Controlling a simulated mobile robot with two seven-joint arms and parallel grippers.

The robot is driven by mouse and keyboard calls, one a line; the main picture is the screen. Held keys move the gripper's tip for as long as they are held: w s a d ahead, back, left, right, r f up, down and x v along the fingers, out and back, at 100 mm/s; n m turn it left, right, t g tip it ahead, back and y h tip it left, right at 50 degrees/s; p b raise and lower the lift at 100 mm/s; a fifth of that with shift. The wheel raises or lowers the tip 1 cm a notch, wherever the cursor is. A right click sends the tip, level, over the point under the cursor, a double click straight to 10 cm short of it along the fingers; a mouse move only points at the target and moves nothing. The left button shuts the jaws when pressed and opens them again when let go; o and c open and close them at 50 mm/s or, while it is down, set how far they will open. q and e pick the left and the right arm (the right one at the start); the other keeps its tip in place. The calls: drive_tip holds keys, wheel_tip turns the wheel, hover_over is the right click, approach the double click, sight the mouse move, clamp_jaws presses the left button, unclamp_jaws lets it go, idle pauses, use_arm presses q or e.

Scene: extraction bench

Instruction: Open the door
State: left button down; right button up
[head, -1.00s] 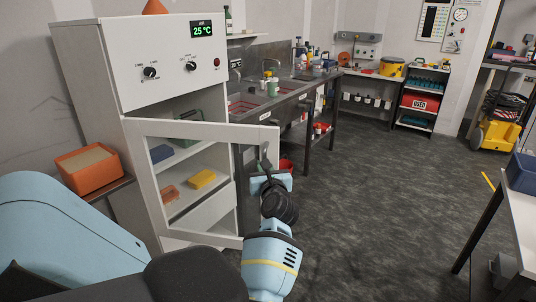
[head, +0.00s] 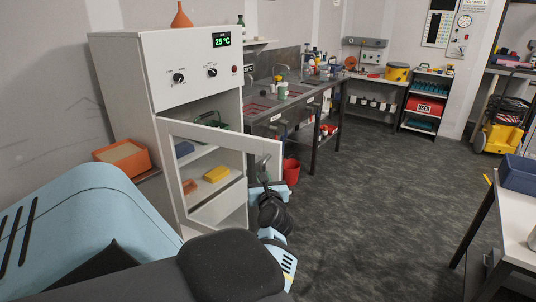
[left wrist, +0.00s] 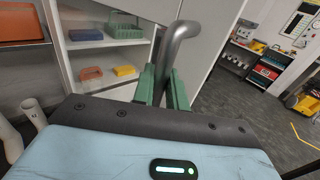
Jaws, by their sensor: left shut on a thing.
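The white-framed cabinet door (head: 206,132) stands partly open, swung out from the left side of the white cabinet (head: 165,60). Its grey bar handle (head: 262,166) is near the free edge. In the left wrist view the handle (left wrist: 181,36) is a bent metal bar running down between green fingers. My left gripper (head: 266,187) is shut on the handle, low at the door's free edge; its fingers also show in the left wrist view (left wrist: 161,88). The lower part of the handle is hidden by the gripper. My right gripper is not in view.
Shelves inside hold a yellow box (head: 217,174) and a blue box (head: 184,149). An orange bin (head: 122,156) stands left of the cabinet. A red bucket (head: 291,172) is on the floor behind the door. A table (head: 518,212) is at right; the middle floor is clear.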

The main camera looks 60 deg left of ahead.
use_arm(q)
drive_tip(key=shift+s+r, duration=0.1)
drive_tip(key=shift+s, duration=0.25)
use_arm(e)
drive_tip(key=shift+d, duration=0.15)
use_arm(q)
drive_tip(key=shift+a, duration=0.1)
drive_tip(key=c, duration=1.5)
unclamp_jaws()
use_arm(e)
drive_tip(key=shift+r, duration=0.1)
use_arm(q)
drive_tip(key=shift+w+d, duration=0.1)
drive_tip(key=shift+d, duration=0.1)
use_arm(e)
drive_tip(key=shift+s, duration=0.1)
